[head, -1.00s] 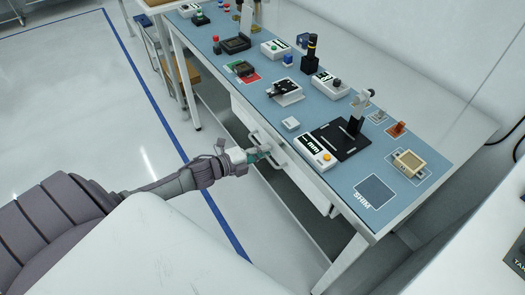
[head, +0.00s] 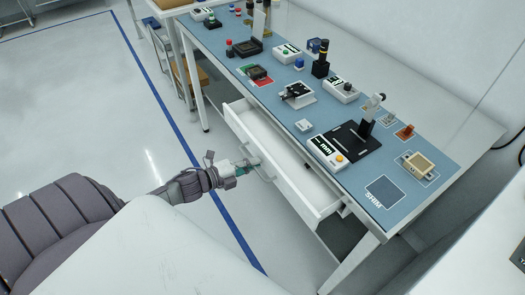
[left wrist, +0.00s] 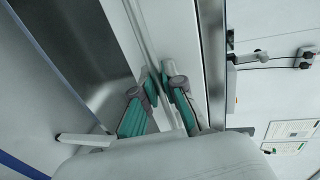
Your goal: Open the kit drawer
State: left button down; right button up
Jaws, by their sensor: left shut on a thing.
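The white kit drawer (head: 290,192) under the workbench is pulled partly out, and its open top and pale inside show in the head view. My left gripper (head: 252,164) is at the drawer's front, shut on the drawer handle (head: 267,176). In the left wrist view the teal fingers of my left gripper (left wrist: 158,76) stand close on either side of a pale bar. The fingers cover part of the handle. My right gripper is not in view.
The blue-topped workbench (head: 384,191) carries several test devices, a black stand (head: 353,140) and a tan block (head: 418,166). A bench leg (head: 350,262) stands right of the drawer. The floor (head: 95,110) left of the bench is clear, with a blue line on it.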

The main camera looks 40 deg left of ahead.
pick_arm(q)
jog(key=f+p+v, duration=0.3)
jog(key=v, duration=1.5)
jog(key=shift+s+f, duration=0.3)
jog(key=shift+f, duration=0.05)
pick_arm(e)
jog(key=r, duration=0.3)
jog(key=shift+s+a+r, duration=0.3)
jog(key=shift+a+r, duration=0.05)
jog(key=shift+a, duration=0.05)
pick_arm(q)
jog(key=shift+a, duration=0.1)
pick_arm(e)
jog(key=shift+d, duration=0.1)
pick_arm(q)
jog(key=c, duration=1.3)
grip_release()
jog(key=shift+o, duration=0.2)
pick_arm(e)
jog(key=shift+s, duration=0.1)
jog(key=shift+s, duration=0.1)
pick_arm(q)
jog(key=v, duration=1.2)
jog(key=shift+f, duration=0.1)
